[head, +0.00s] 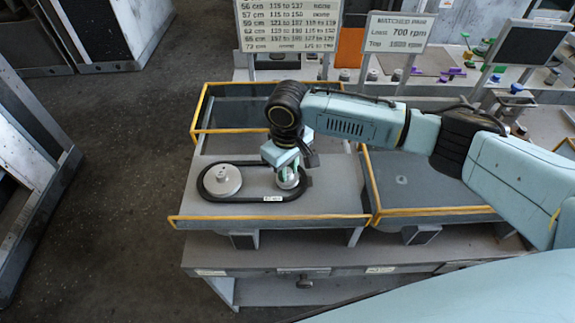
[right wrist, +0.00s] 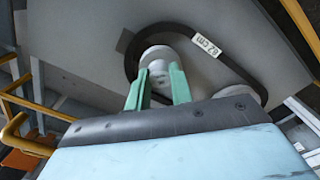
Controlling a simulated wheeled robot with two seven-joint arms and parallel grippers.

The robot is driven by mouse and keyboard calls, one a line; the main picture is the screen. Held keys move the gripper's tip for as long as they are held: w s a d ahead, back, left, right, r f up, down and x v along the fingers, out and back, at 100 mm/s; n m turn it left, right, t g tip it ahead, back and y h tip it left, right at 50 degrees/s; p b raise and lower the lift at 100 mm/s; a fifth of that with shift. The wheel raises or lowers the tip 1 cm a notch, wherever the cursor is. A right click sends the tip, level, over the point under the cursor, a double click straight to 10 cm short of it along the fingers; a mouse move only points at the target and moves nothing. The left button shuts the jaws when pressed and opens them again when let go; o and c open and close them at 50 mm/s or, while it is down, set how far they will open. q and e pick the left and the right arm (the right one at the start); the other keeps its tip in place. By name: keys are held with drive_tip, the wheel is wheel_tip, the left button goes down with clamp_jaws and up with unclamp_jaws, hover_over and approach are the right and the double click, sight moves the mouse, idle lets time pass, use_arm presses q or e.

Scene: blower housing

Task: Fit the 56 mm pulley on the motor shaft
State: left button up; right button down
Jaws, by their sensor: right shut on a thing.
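A silver pulley (head: 289,179) is at the right end of a black belt loop on the grey housing plate. My right gripper (head: 284,171) comes down over it from above. In the right wrist view, the green fingers (right wrist: 157,88) are shut on the hub of this pulley (right wrist: 157,60). The motor shaft is hidden under the pulley and fingers, so I cannot tell how far down the pulley sits. The black belt (head: 240,200) runs around this pulley and a larger silver pulley (head: 222,180) on the left. A white belt label (right wrist: 206,44) appears to read 62 cm. My left gripper is not in view.
Yellow-edged grey trays stand behind (head: 238,108) and to the right (head: 425,185) of the plate. A size chart (head: 288,25) and a "matched pair" sign (head: 398,32) stand at the back. Small coloured parts (head: 500,69) lie on the rear bench. My right arm crosses above the right tray.

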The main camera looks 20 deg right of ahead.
drive_tip(key=shift+f, duration=0.2)
drive_tip(key=c, duration=1.1)
unclamp_jaws()
drive_tip(key=shift+c, duration=0.2)
drive_tip(key=shift+r, duration=0.1)
drive_tip(key=shift+r+p, duration=0.8)
drive_tip(key=shift+r, duration=2.9)
